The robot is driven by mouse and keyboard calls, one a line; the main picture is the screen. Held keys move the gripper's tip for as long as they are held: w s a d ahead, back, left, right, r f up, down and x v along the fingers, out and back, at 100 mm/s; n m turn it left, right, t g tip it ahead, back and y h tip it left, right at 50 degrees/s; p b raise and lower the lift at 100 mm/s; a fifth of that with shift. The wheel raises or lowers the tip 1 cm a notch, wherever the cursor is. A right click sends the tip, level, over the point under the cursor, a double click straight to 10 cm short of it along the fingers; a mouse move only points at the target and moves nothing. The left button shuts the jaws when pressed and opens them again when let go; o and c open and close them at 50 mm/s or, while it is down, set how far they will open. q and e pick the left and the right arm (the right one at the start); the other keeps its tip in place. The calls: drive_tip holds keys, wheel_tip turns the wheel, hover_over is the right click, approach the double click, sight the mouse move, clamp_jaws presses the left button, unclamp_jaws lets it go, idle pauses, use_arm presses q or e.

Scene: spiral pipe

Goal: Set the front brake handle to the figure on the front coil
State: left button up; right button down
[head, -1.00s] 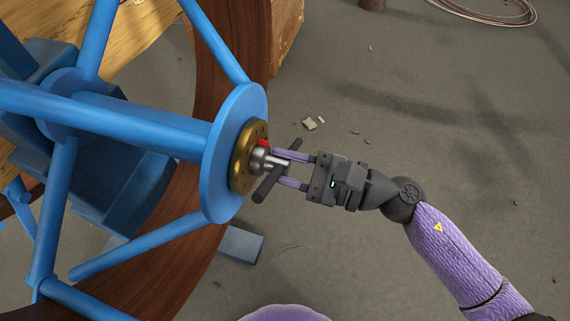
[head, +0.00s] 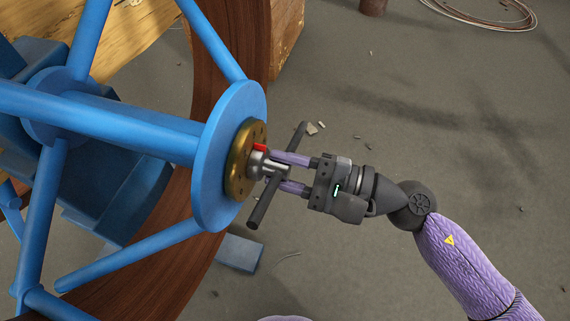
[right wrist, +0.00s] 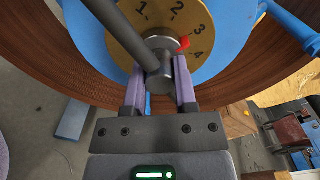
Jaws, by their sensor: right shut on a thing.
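The brake handle is a dark T-bar (head: 263,207) on a grey hub, in front of a brass dial (head: 240,160) on the blue wheel's round end plate. In the right wrist view the dial (right wrist: 152,12) shows figures 1, 2, 3 and 4. The handle's red pointer (right wrist: 184,43) stands between 3 and 4. It also shows in the head view (head: 259,147). My right gripper (head: 280,171) is shut on the handle, with its purple fingers on either side of the hub. My left gripper is not in view. No figure on a coil can be seen.
Blue spokes (head: 130,255) and a brown curved rim (head: 215,85) surround the dial. A blue block (head: 239,252) lies on the floor below. Wire coils (head: 490,12) and small debris lie farther off. The grey floor to the right is mostly clear.

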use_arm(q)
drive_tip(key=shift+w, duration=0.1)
use_arm(e)
drive_tip(key=c, duration=0.7)
unclamp_jaws()
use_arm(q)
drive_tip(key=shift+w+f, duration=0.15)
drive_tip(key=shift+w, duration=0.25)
use_arm(e)
drive_tip(key=o, duration=0.3)
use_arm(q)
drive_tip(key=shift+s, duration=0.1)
